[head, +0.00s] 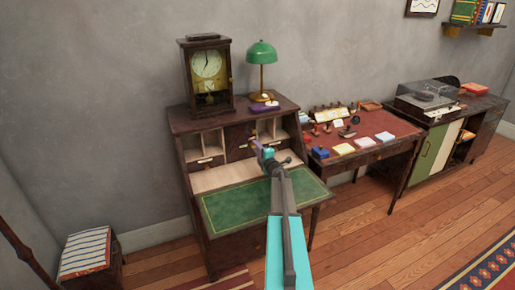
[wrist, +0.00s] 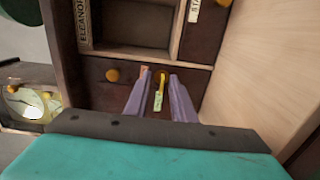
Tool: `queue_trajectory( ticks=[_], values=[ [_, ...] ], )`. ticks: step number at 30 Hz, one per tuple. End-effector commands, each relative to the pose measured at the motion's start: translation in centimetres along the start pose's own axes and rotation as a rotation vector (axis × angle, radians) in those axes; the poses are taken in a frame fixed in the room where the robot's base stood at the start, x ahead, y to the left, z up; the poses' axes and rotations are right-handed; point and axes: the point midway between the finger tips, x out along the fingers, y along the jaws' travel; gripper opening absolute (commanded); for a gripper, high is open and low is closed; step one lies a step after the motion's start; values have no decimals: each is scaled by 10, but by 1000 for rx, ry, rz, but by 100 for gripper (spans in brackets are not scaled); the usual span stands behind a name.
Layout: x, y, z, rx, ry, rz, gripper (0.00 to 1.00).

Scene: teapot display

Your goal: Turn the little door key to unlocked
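The little dark wooden door (wrist: 92,82) with a round brass knob (wrist: 113,75) shows in the wrist view. A small yellow key (wrist: 161,82) with a pale green tag (wrist: 157,100) sits beside it at its right side. My gripper (wrist: 160,77) has its two purple fingers on either side of the key, with gaps visible, so it looks open around the key and not closed on it. In the head view my gripper (head: 262,150) is in front of the desk's middle compartment and hides the key.
The writing desk (head: 215,245) has its green-topped flap (head: 240,205) lowered under my arm. A clock (head: 208,75) and a green lamp (head: 261,52) stand on top. Open pigeonholes (head: 207,142) flank the little door. A side table (head: 365,155) with small items stands to the right.

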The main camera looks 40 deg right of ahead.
Motion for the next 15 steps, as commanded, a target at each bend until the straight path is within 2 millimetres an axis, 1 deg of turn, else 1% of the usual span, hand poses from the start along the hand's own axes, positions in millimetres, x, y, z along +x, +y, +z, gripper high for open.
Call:
queue_trajectory(
  ticks=[8, 15],
  values=[
    [-12, -1, 1, 0, -2, -1, 23],
    [-34, 0, 1, 1, -3, 0, 23]
  ],
)
